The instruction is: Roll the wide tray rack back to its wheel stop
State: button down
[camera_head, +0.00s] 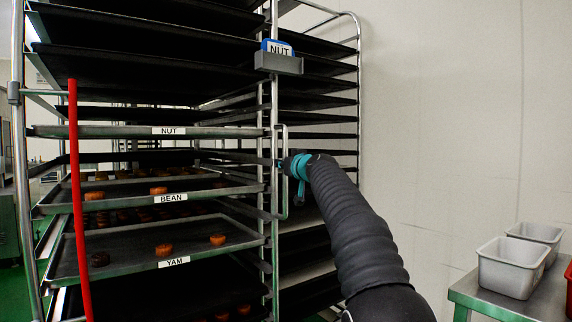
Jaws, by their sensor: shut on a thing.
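The wide tray rack (274,105) fills the left and middle of the view, a steel frame with many dark trays. Its front right post carries a tall metal loop handle (284,205). The fingertips are small and partly hidden by the gripper body. Trays labelled NUT (205,132), BEAN (120,204) and YAM (130,258) stick out at the front, some with browned pieces on them. The rack's wheels and the wheel stop are out of view.
A red upright bar (76,190) stands in front of the rack's left side. A blue NUT card sits in a grey holder (279,63) on the post. A pale wall (450,120) lies behind. Metal pans (513,268) stand on a bench (480,299) at the lower right.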

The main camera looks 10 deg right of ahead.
jog(key=shift+w+a+f, duration=0.15)
jog(key=shift+a+f, duration=0.15)
jog(key=shift+f, duration=0.2)
jog(key=c, duration=1.5)
grip_release()
jog(key=o, duration=0.4)
jog(key=shift+a, duration=0.15)
jog(key=v, duration=1.2)
jog(key=shift+d+r, duration=0.25)
jog(key=shift+r, duration=0.05)
